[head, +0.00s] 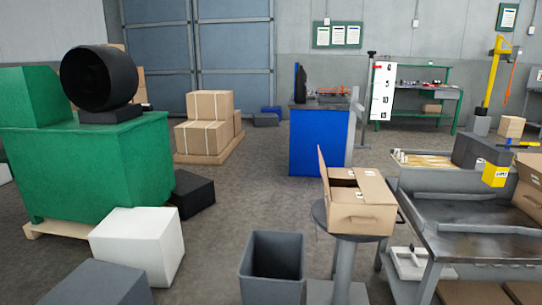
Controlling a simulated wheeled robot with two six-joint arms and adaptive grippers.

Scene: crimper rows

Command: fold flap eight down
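An open cardboard box (362,217) stands on a round grey pedestal (345,250) right of the middle of the head view. A narrow flap (323,172) stands up at its left side. Another flap (373,184) with a small white label lies across the right part of its top. A dark gap shows between the top panels. I cannot read a number on any flap, so I cannot tell which one is flap eight. Neither of my grippers is in view.
A grey metal cart (470,209) stands close to the box's right, with a yellow box (495,174) on it. A grey bin (273,268) stands at the front left of the pedestal. A white cube (138,245) and a green cabinet (75,165) are at left. Floor behind the bin is open.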

